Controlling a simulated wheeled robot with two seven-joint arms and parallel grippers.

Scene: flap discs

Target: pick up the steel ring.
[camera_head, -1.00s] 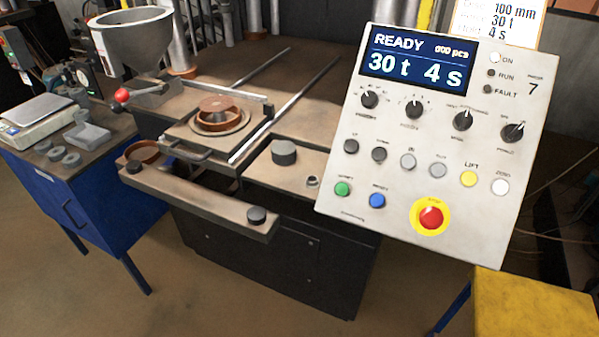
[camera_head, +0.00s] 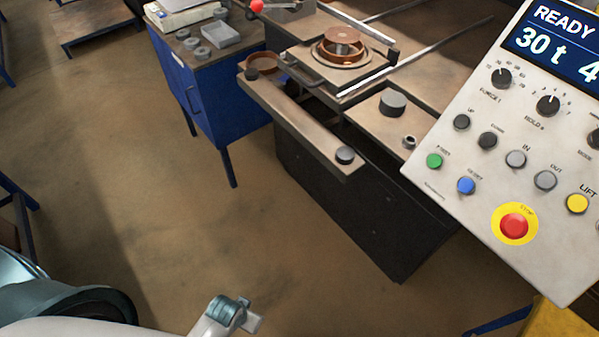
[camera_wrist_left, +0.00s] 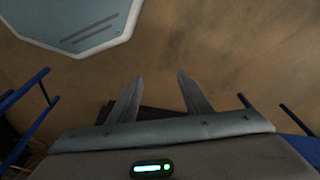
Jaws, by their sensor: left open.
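A small steel-coloured ring (camera_head: 409,141) lies on the press table's brown top, close to the control panel's left edge. Several grey rings (camera_head: 201,53) also lie on the blue cabinet; I cannot tell from looks alone which is the steel ring. My left arm enters at the bottom left of the head view, low over the floor and well apart from all rings. In the left wrist view my left gripper (camera_wrist_left: 160,76) is open and empty, with bare floor beyond its fingers. No ring shows there. My right gripper is not in view.
The control panel (camera_head: 480,190) stands at the right, in front of the press. A grey tray (camera_head: 236,38) sits on the blue cabinet (camera_head: 235,95).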

